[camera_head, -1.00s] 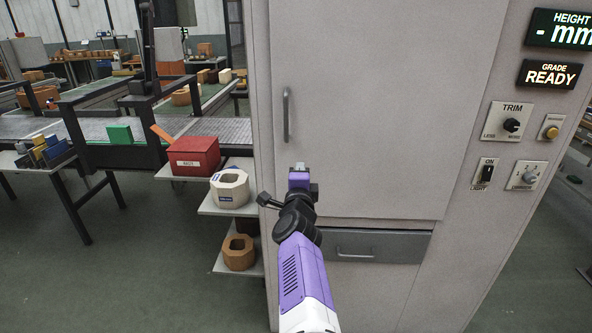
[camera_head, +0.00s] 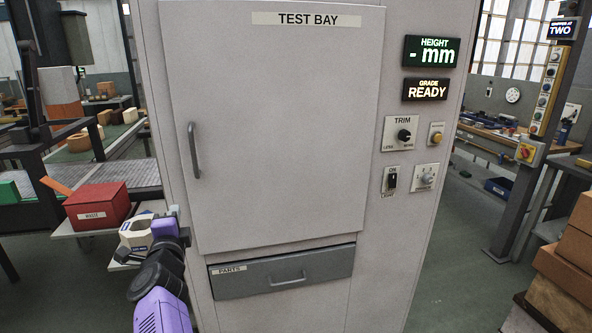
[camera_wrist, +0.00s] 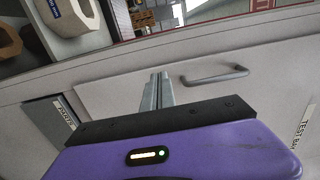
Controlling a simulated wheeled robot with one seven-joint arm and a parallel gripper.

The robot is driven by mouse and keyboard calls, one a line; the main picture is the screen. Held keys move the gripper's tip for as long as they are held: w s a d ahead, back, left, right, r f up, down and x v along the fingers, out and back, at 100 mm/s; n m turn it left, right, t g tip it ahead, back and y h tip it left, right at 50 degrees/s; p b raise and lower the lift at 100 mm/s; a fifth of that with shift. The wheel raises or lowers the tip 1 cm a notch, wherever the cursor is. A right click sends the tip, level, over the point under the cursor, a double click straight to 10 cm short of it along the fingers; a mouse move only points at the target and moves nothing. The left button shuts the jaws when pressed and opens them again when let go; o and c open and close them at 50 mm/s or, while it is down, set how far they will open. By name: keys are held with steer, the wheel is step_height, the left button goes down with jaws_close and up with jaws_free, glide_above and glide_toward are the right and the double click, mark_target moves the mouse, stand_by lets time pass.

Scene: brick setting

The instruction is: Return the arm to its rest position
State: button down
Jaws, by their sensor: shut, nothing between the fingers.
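My gripper (camera_head: 172,212) is at the lower left of the head view, in front of the cabinet's left edge and close to the white octagonal block. In the wrist view my gripper (camera_wrist: 158,82) shows its two grey fingers together with nothing between them. Behind them is the pale cabinet door (camera_wrist: 130,75) with its bar handle. My purple and black arm reaches up from the bottom of the head view and hides part of the block and shelf.
The TEST BAY cabinet (camera_head: 270,120) fills the middle, with a shut door and a shut PARTS drawer (camera_head: 250,278). A red WASTE box (camera_head: 100,203) and the white block (camera_head: 132,232) stand at left. Brown blocks (camera_head: 565,270) are stacked at right. Floor shows between cabinet and stack.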

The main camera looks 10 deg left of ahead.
steer(key=w+d+r+n+t, duration=0.2)
steer(key=w+d+r, duration=0.15)
steer(key=r, duration=0.25)
steer(key=w+d+f+n+t+h, duration=0.2)
steer(key=d+f, duration=0.2)
steer(key=d, duration=0.7)
steer(key=s+d+f+n, duration=0.2)
steer(key=s+d+f, duration=0.15)
steer(key=d, duration=0.55)
steer(key=s+d+f+n+t+h, duration=0.1)
steer(key=s+d+f+n, duration=0.2)
steer(key=d, duration=0.5)
steer(key=s+d+f+n, duration=0.1)
steer(key=s+d+f, duration=0.3)
steer(key=d, duration=0.5)
steer(key=s+d+f+n+g, duration=0.1)
steer(key=s+d+f+n, duration=0.15)
steer(key=s+d, duration=0.5)
steer(key=s+d+f+n, duration=0.25)
steer(key=s+d, duration=0.35)
steer(key=s, duration=0.3)
steer(key=s+d+m+g+h, duration=0.1)
steer(key=s+d, duration=0.3)
steer(key=s, duration=1.1)
steer(key=s+d+m+g+h, duration=0.1)
steer(key=s+d+g+h, duration=0.3)
steer(key=s, duration=1.1)
steer(key=shift+s+d+r+m, duration=0.2)
steer(key=shift+s+m, duration=0.1)
steer(key=shift+s, duration=0.1)
